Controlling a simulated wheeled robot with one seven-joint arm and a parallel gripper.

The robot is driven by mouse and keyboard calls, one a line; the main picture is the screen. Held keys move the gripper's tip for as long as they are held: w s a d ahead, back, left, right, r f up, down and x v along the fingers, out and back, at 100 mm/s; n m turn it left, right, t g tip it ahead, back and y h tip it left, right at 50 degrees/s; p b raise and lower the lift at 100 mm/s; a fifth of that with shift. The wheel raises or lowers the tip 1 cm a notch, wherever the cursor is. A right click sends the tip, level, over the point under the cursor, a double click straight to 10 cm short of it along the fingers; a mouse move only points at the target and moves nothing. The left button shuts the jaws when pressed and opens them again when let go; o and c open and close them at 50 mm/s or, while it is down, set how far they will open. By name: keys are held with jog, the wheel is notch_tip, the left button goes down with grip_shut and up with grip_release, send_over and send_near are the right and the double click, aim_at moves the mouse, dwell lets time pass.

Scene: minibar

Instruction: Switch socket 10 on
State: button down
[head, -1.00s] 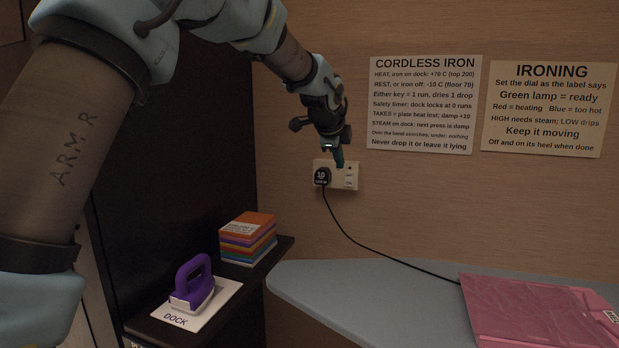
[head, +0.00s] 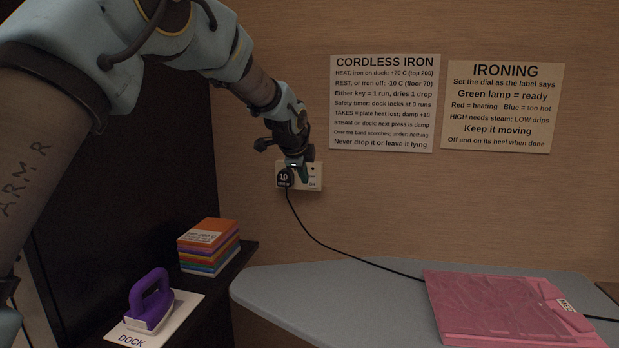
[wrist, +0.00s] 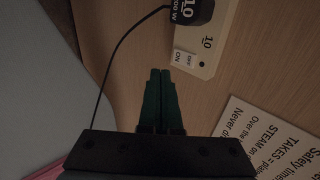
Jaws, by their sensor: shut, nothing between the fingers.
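Socket 10 is a cream wall plate (head: 316,177) with a black plug (head: 285,179) marked 10 in its left part. Its small white switch (head: 312,180) is to the right of the plug. In the wrist view the switch (wrist: 184,60) carries OFF and ON lettering; I cannot tell which way it is set. My gripper (head: 303,178) is in front of the plate, between plug and switch in the head view. In the wrist view the dark green fingers (wrist: 160,73) are shut together and empty, their tips close to the switch. Contact cannot be judged.
A black cord (head: 340,252) runs from the plug across the grey ironing board (head: 300,290) to folded pink cloth (head: 500,310). A purple iron (head: 151,300) stands on the dock at lower left, near stacked coloured cloths (head: 209,247). Two notices hang right of the socket.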

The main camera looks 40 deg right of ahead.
aim_at(312, 185)
jog(key=w+d+f+p, duration=0.1)
jog(key=d, duration=0.1)
jog(key=w+d+f+p, duration=0.1)
jog(key=d, duration=0.1)
jog(key=w+d+f+p, duration=0.1)
jog(key=d, duration=0.1)
jog(key=shift+w+f, duration=0.3)
jog(key=shift+w, duration=0.05)
jog(key=shift+f, duration=0.15)
jog(key=shift+f+b, duration=0.15)
jog(key=shift+b, duration=0.45)
jog(key=shift+w+r+h, duration=0.1)
jog(key=shift+r+h, duration=0.15)
jog(key=shift+h, duration=0.05)
jog(key=shift+d+r, duration=0.1)
jog(key=shift+r, duration=0.05)
